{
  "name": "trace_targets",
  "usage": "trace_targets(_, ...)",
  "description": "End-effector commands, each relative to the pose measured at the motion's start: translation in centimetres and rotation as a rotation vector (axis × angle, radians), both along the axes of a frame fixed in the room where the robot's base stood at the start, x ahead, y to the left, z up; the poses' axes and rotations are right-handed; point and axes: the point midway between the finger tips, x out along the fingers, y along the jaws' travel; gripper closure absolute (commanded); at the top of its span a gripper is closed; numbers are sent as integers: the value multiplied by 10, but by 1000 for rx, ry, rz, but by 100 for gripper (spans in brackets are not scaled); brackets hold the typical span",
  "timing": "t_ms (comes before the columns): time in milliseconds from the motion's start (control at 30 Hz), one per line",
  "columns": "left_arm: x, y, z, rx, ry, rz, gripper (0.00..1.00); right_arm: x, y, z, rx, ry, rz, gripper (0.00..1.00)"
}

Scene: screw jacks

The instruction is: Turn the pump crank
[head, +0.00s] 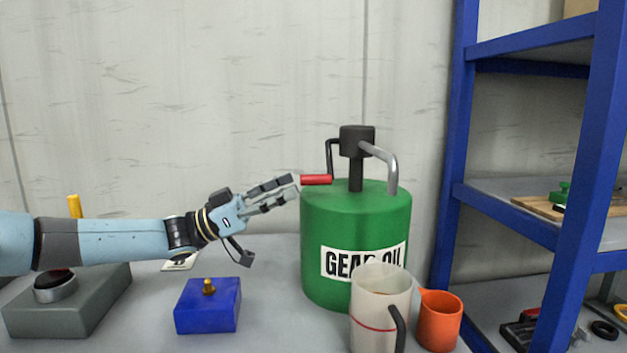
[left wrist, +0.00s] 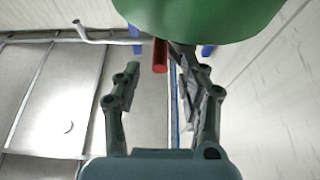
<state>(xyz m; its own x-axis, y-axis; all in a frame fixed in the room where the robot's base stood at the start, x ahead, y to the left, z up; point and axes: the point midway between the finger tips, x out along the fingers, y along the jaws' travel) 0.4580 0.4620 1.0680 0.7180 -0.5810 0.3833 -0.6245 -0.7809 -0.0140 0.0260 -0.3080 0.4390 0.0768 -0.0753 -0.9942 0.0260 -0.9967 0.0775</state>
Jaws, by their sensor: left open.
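The green gear oil drum (head: 345,225) stands on the bench and carries a dark pump head (head: 357,140) with a grey spout. The pump crank is a black bent arm (head: 330,155) ending in a red handle (head: 317,180) that points left. My left gripper (head: 295,188) reaches in from the left, open, with its fingertips close to the handle's free end. In the left wrist view the red handle (left wrist: 160,55) shows just beyond the fingertips, between the two fingers of the gripper (left wrist: 155,65). I cannot tell whether a finger touches it. My right gripper is not in view.
A white mug (head: 378,300) and an orange cup (head: 439,322) stand in front of the drum. A blue block (head: 208,312) with a brass knob and a grey box (head: 70,305) sit at the left. A blue-framed shelf (head: 466,120) stands at the right.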

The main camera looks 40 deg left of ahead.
Motion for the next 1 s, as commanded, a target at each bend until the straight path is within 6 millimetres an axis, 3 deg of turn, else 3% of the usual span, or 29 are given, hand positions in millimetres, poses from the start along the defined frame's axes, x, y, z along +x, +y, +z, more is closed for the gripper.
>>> trace_targets(300,37,-30,20,0,-2,-1,58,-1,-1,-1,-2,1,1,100)
trace_targets(700,43,-35,23,1,1,0,59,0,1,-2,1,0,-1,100)
trace_targets(1000,43,-35,23,1,1,0,99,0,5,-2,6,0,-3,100)
